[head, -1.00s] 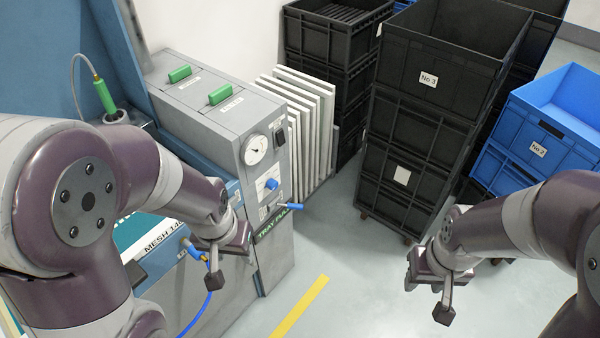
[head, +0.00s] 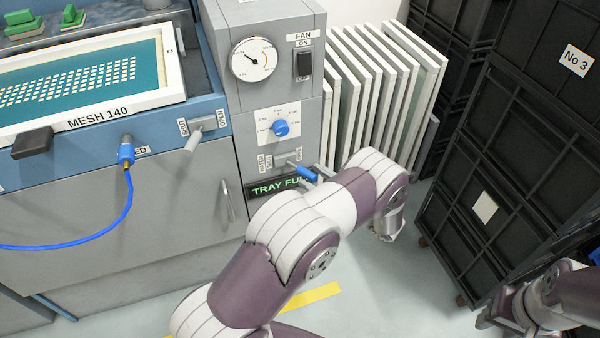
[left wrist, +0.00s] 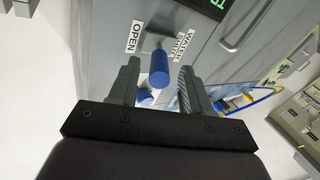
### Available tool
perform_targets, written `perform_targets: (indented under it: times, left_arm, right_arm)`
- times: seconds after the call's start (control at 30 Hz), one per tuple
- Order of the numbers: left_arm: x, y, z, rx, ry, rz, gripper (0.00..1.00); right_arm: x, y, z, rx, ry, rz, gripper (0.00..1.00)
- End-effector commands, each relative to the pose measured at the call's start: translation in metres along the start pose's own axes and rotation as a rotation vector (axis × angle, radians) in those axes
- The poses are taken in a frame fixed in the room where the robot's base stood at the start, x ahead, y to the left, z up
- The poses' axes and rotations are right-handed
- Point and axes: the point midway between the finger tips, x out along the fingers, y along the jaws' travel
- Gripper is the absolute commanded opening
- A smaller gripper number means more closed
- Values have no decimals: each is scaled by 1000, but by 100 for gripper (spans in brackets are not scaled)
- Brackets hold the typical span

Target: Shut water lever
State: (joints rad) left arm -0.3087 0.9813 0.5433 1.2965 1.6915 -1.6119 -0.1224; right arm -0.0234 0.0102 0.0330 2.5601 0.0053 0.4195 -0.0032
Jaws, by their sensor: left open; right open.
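The water lever (head: 306,174) has a blue handle on the grey panel, just above the green TRAY FULL sign. In the head view its handle points right and slightly down, on the side of the OPEN label. In the left wrist view the blue handle (left wrist: 159,68) stands between the two fingers of my left gripper (left wrist: 158,85), with the OPEN and WATER SHUT labels behind it. The fingers are apart, and contact with the handle cannot be told. In the head view my left arm mostly hides that gripper. My right gripper (head: 503,308) is at the lower right, partly cut off, away from the lever.
A blue knob (head: 281,128), a gauge (head: 254,59) and a fan switch (head: 304,66) sit above the lever. A grey SHUT/OPEN lever (head: 196,138) is further left. White-framed screens (head: 385,85) stand right of the panel. Black crates (head: 520,150) rise at right.

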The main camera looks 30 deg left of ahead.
Motion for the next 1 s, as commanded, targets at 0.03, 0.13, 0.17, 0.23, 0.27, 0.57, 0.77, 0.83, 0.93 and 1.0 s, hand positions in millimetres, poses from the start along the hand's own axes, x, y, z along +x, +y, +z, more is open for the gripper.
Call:
perform_targets:
  times: [0.03, 0.13, 0.17, 0.23, 0.27, 0.57, 0.77, 0.83, 0.93, 1.0]
  left_arm:
    - [12, -1, 2, 0, 1, -4, 48]
    - [32, -1, 1, -1, -1, -3, 48]
    - [37, 0, 1, -1, -1, -2, 48]
    - [45, 0, 1, -1, 0, -1, 48]
    - [47, 0, 1, -1, 0, 0, 48]
    - [52, 0, 0, -1, -1, 2, 48]
    - [52, 0, 0, -1, -1, 2, 0]
    - [52, 0, 0, -1, -1, 2, 0]
    - [52, 1, 0, -1, -2, 4, 0]
    - [53, 3, 1, -1, -4, 11, 0]
  right_arm:
    - [4, 0, 0, 0, 0, 0, 43]
    - [6, 0, 1, 0, 0, 0, 43]
    - [7, 0, 1, 0, 0, 0, 43]
    - [7, 0, 1, 0, -1, 0, 43]
    - [8, 0, 1, 0, -1, 0, 43]
    - [8, 0, 1, 0, -1, 0, 43]
    - [8, 0, 1, 0, -1, 0, 43]
    - [8, 0, 1, 0, -1, 0, 43]
    - [8, 0, 1, 0, -1, 0, 43]
    - [8, 0, 1, 0, -1, 0, 43]
